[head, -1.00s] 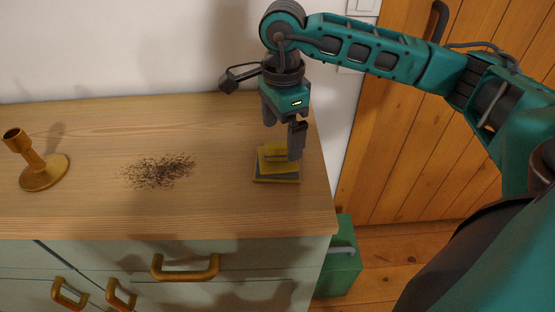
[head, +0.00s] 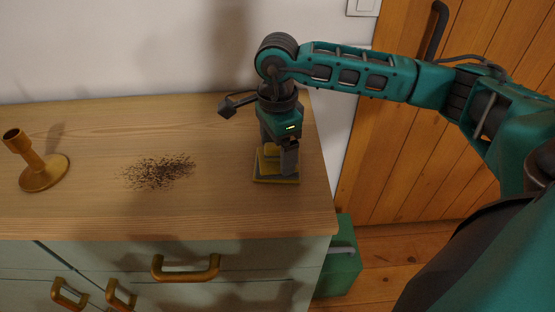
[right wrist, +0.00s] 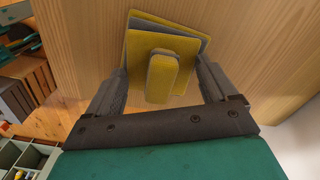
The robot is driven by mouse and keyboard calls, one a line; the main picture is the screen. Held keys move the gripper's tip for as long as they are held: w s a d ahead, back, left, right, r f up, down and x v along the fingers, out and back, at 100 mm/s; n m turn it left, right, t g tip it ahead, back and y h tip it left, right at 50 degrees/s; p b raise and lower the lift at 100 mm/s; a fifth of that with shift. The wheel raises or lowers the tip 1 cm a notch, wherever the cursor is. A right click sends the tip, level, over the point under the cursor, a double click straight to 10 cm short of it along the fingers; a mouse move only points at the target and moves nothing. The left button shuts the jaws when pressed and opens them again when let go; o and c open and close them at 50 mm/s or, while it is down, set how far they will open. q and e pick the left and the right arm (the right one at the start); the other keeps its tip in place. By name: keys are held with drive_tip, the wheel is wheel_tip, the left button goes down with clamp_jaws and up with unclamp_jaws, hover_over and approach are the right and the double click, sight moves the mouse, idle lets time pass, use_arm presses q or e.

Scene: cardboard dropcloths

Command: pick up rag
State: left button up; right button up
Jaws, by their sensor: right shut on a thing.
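The rag (head: 268,177) is a folded yellow and grey stack with a raised fold on top, lying on the wooden top of the cabinet near its right end. In the right wrist view the rag (right wrist: 162,80) shows between the two fingers. My right gripper (head: 279,160) points down over it from above and is shut on the rag. The fingers hide part of the rag in the head view. My left gripper is not in view.
A patch of dark crumbs (head: 160,172) lies on the cabinet top (head: 100,215) left of the rag. A green box (head: 338,272) is on the floor beside the cabinet's right side. The wall is close behind.

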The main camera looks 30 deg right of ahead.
drive_tip(key=shift+c, duration=0.6)
drive_tip(key=shift+r, duration=0.55)
drive_tip(key=c, duration=0.8)
wheel_tip(320, 180, up, 18)
drive_tip(key=shift+f+p, duration=0.2)
drive_tip(key=shift+p, duration=0.7)
clamp_jaws()
drive_tip(key=shift+r, duration=0.65)
